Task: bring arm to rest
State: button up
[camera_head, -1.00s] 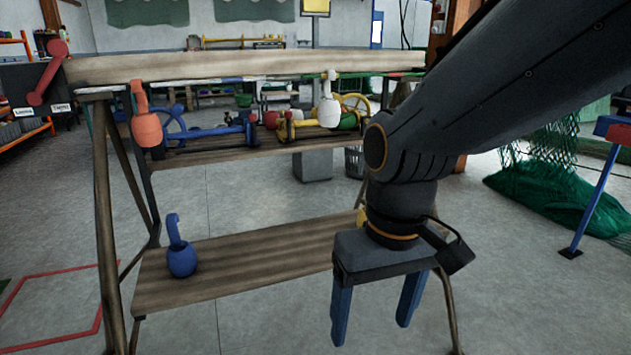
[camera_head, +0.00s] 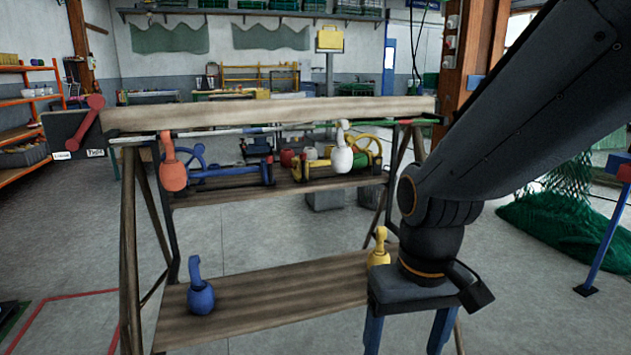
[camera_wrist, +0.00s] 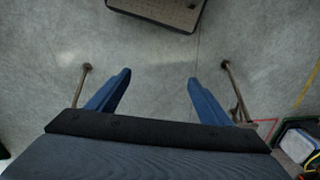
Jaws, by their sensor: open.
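My gripper (camera_head: 405,335) hangs at the lower right of the head view, its two blue fingers pointing down and spread apart. It is empty. In the wrist view my gripper (camera_wrist: 158,90) shows both fingers apart with only grey floor between them. My dark arm comes in from the upper right of the head view. The gripper is in front of the right part of the wooden rack (camera_head: 270,112), and the fingertips are cut off by the lower picture edge.
A blue float (camera_head: 201,297) and a yellow float (camera_head: 379,250) stand on the rack's lower shelf (camera_head: 270,297). Green netting (camera_head: 555,220) lies at right. Floor at left is open.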

jog(key=d+r+m+p, duration=0.1)
jog(key=d+r+p, duration=0.5)
jog(key=p, duration=0.3)
jog(key=shift+s+m+p, duration=0.35)
jog(key=shift+m+p, duration=0.05)
